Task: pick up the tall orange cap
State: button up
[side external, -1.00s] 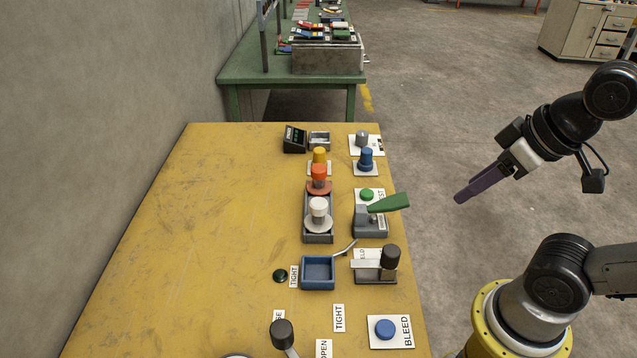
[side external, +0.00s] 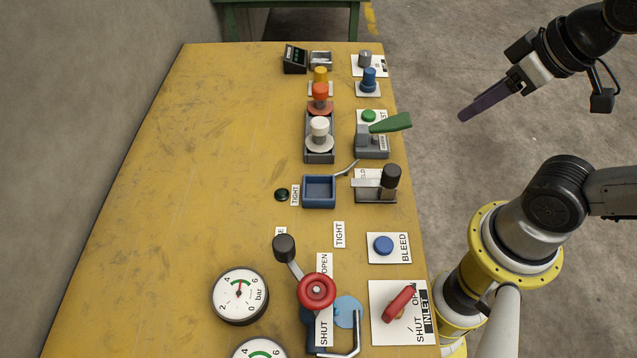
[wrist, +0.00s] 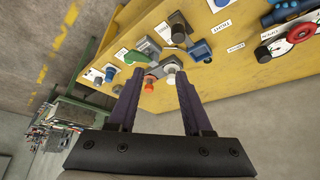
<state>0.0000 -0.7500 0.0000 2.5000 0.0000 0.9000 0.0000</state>
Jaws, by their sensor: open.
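The orange cap (side external: 320,91) has a round head over a wide flange. It stands upright at the far end of a dark grey two-place holder (side external: 319,157), with a white flanged cap (side external: 319,128) in front of it. In the wrist view the orange cap (wrist: 149,83) shows small between my fingers, near the left one. My gripper (side external: 466,115) is off to the right of the bench, well apart from the cap. Its two dark purple fingers are spread and empty in the wrist view (wrist: 159,75).
A yellow cap (side external: 320,74) stands just behind the orange one. A green-handled lever (side external: 390,124) and a blue knob (side external: 368,78) stand to its right. A blue tray (side external: 319,191) lies nearer. The yellow bench (side external: 200,150) is clear on the left.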

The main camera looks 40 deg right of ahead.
dwell(0.4)
jog(key=o, duration=0.8)
